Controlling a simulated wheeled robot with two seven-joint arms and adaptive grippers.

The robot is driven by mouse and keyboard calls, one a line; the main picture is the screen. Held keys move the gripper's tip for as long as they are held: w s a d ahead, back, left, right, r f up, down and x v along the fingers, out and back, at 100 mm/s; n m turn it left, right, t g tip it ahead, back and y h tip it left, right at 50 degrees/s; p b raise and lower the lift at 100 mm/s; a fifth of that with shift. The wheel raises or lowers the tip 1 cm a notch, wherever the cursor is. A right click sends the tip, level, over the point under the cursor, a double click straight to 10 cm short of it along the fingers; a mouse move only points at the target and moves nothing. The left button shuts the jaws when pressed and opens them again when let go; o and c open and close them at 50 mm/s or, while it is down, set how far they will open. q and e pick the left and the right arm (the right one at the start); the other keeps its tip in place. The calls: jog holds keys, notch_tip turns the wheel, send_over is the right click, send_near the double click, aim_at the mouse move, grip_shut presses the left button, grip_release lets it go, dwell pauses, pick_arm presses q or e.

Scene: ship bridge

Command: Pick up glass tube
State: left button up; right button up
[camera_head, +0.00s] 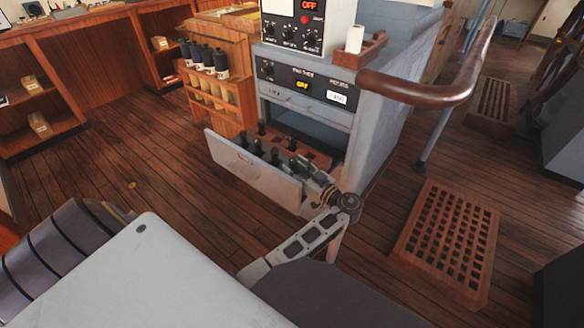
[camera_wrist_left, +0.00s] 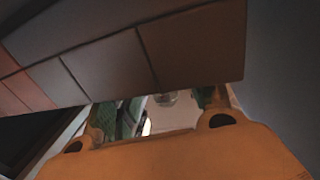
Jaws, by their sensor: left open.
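The drawer (camera_head: 250,172) of the grey-blue cabinet is pulled open. Several dark upright pieces stand in it; I cannot tell which of them, if any, is the glass tube. My left gripper (camera_head: 306,165) is at the drawer's right part, low and close to these pieces. In the left wrist view its two fingers (camera_wrist_left: 160,110) are open and apart, partly hidden behind an orange-brown surface. A small pale, glassy round thing (camera_wrist_left: 166,98) shows between them; I cannot tell for sure that it is the tube. My right gripper is not in view.
The cabinet (camera_head: 385,125) carries a control box (camera_head: 305,25) and a paper roll (camera_head: 355,39). A rail (camera_head: 430,90) and floor grating (camera_head: 447,240) are at right. The floor at left is mostly clear.

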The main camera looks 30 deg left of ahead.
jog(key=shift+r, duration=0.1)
pick_arm(q)
jog(key=c, duration=1.1)
jog(key=shift+r, duration=0.8)
notch_tip(320, 180, up, 8)
jog(key=shift+f+p, duration=0.15)
jog(key=shift+p, duration=0.85)
jog(key=shift+r, duration=0.35)
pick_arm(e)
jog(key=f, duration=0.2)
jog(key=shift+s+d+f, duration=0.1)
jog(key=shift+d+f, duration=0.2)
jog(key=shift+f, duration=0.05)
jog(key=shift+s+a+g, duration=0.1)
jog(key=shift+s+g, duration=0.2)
